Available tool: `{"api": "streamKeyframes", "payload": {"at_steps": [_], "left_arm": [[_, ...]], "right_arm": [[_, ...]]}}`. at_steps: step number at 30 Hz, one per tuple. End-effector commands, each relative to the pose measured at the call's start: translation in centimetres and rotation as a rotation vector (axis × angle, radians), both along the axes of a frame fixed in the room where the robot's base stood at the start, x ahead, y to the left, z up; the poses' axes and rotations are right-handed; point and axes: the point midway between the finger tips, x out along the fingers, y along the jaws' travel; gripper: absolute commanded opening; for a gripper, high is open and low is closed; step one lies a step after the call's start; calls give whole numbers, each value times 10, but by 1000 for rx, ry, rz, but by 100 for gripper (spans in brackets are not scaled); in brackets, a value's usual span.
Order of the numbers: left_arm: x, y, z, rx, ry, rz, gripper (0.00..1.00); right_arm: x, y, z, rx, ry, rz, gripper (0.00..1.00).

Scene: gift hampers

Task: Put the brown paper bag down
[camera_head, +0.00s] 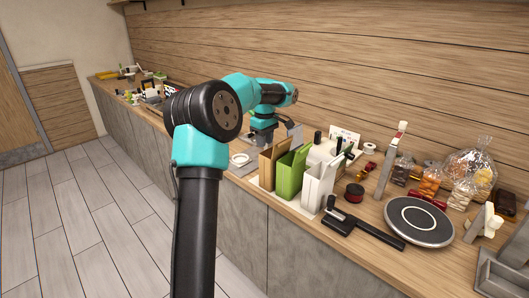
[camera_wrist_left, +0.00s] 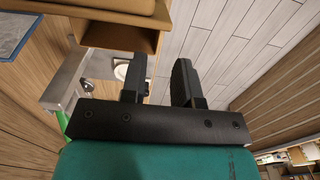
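The brown paper bag (camera_head: 269,168) stands upright on the counter at the left end of a row, beside a green bag (camera_head: 291,173) and a white bag (camera_head: 318,185). My left gripper (camera_head: 262,136) is just behind and above the brown bag in the head view; its fingers are small there. In the left wrist view the two dark fingers (camera_wrist_left: 160,78) are apart, with nothing visible between them. A brown box-like shape fills the upper left there, close to the left fingertip; I cannot tell for sure whether it is the bag. My right gripper is not in view.
A black tool (camera_head: 360,228) and a round grey turntable (camera_head: 419,221) lie right of the bags. Filled clear bags (camera_head: 470,175) stand farther right. A white ring (camera_head: 240,159) lies left of the brown bag. The wooden wall is close behind.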

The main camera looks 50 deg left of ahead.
Motion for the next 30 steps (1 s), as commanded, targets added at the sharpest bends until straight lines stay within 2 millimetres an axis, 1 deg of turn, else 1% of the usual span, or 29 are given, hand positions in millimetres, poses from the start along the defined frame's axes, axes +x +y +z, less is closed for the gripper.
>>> {"api": "streamKeyframes", "payload": {"at_steps": [1, 3, 6, 9, 23, 25, 30], "left_arm": [[0, 0, 10, 1, -3, 0, 28], [0, 0, 20, 0, -3, 0, 28], [0, 0, 30, 0, -2, -1, 28], [0, 0, 35, -1, -1, -1, 28], [0, 0, 36, -1, 0, 0, 28], [0, 0, 36, -1, 0, 0, 33], [0, 0, 36, -1, 0, 0, 33]], "right_arm": [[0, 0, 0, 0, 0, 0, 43], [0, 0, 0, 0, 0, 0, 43], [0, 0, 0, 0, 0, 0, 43], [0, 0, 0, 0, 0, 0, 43], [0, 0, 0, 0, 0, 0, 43], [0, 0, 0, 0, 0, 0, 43], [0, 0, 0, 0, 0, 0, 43]]}}
